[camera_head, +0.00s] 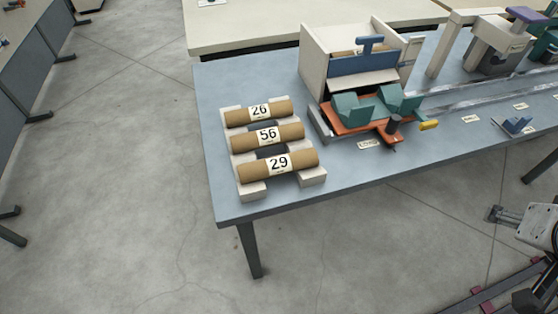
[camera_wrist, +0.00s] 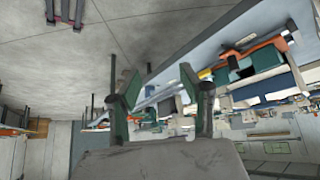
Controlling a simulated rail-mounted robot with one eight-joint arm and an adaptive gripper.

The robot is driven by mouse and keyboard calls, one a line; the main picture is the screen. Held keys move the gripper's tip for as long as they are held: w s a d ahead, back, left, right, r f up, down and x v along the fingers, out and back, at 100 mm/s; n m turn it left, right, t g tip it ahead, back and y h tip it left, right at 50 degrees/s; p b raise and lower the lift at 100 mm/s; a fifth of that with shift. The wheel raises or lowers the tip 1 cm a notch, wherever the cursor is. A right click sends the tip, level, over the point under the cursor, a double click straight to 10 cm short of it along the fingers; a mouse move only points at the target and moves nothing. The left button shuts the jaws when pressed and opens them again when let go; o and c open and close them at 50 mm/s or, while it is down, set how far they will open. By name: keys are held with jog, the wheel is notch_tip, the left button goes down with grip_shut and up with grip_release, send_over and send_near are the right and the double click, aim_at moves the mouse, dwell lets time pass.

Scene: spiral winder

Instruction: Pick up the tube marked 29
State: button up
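The tube marked 29 (camera_head: 279,165) is a brown cardboard tube with a white label. It lies across a pale cradle rack (camera_head: 253,190), nearest the table's front edge. The tube marked 56 (camera_head: 267,135) and the tube marked 26 (camera_head: 258,111) lie behind it on the same rack. My gripper (camera_wrist: 158,82) shows in the wrist view with its two fingers apart and nothing between them. It is away from the tubes; I cannot make out tube 29 in the wrist view. Part of my arm shows at the lower right of the head view.
The blue-grey table (camera_head: 225,195) carries a machine with an orange plate and green blocks (camera_head: 365,112), right of the rack. A pale open box (camera_head: 318,62) stands behind it. Rails (camera_head: 465,97) run right. Floor left of the table is clear.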

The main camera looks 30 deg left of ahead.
jog(key=shift+o, duration=0.2)
dwell(0.3)
jog(key=o, duration=0.5)
